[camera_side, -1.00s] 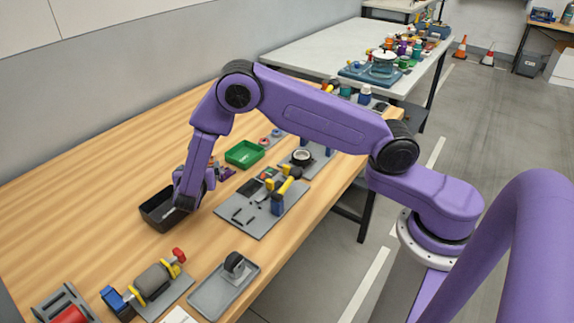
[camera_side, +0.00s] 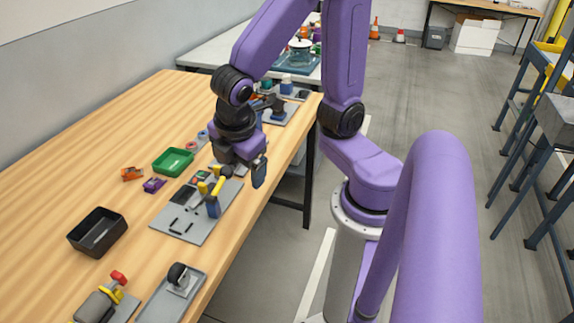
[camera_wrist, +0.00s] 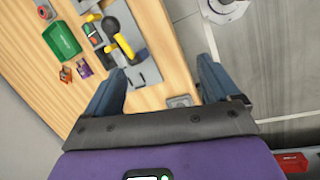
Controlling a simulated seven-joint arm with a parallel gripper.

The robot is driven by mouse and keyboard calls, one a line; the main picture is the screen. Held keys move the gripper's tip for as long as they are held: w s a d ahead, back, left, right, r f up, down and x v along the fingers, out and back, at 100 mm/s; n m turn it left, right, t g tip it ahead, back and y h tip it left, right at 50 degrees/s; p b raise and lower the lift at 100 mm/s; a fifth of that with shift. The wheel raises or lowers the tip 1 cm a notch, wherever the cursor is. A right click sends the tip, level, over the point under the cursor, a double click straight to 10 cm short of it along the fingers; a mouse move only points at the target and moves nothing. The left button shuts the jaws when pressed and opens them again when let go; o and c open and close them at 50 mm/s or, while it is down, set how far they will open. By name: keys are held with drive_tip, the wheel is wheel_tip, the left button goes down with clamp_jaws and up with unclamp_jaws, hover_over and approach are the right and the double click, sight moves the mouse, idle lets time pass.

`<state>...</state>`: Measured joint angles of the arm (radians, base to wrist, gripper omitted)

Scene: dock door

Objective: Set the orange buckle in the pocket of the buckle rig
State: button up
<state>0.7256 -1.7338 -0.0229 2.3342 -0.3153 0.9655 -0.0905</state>
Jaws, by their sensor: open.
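The orange buckle (camera_side: 132,173) appears to be the small orange piece on the wooden bench, left of the green tray; it also shows in the wrist view (camera_wrist: 66,74). A grey plate (camera_side: 183,226) with a yellow-and-blue upright part and dark slots may be the buckle rig; it also shows in the wrist view (camera_wrist: 149,73). I cannot make out its pocket. My gripper (camera_side: 243,160) is open and empty, raised near the bench's front edge, right of the plate and well away from the orange piece. Its spread fingers show in the wrist view (camera_wrist: 160,80).
A small purple piece (camera_side: 154,185) lies beside the orange one. A green tray (camera_side: 173,162) and a black bin (camera_side: 97,232) stand on the bench. Another grey plate (camera_side: 157,310) holds a caster-like wheel. The bench's back left is clear.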

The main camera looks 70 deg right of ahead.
drive_tip(key=s+y, duration=0.1)
drive_tip(key=s, duration=0.2)
drive_tip(key=s+d+m+g+y, duration=0.1)
drive_tip(key=s, duration=0.2)
drive_tip(key=s+r+m, duration=0.1)
drive_tip(key=s, duration=0.2)
drive_tip(key=shift+d+y, duration=0.15)
drive_tip(key=shift+y, duration=0.25)
drive_tip(key=shift+c, duration=1.3)
drive_tip(key=shift+s+r+g, duration=0.1)
drive_tip(key=shift+s+g, duration=0.15)
drive_tip(key=shift+g, duration=0.05)
drive_tip(key=shift+c, duration=0.7)
